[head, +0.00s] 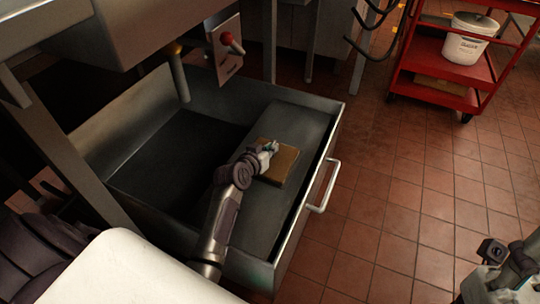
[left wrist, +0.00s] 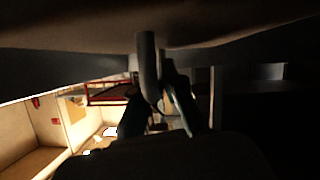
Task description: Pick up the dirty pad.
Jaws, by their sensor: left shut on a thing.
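The dirty pad (head: 284,166) is a brown, square, flat piece over the grey ledge inside the open metal drawer in the head view. My left gripper (head: 268,149) reaches in from below and is shut on it near its top left edge. In the dark left wrist view the two fingers (left wrist: 158,108) close about a grey curved bar (left wrist: 147,65). I cannot tell whether that bar is part of the pad. Whether the pad touches the ledge is unclear. My right gripper (head: 518,262) is at the bottom right, partly cut off, its opening unclear.
The drawer has a raised metal rim (head: 322,150) and a front handle (head: 325,187). Its deep left part is dark. Knobs (head: 229,39) hang above it. A red cart (head: 437,66) with a white bucket (head: 468,40) stands top right. The tiled floor (head: 400,190) between is clear.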

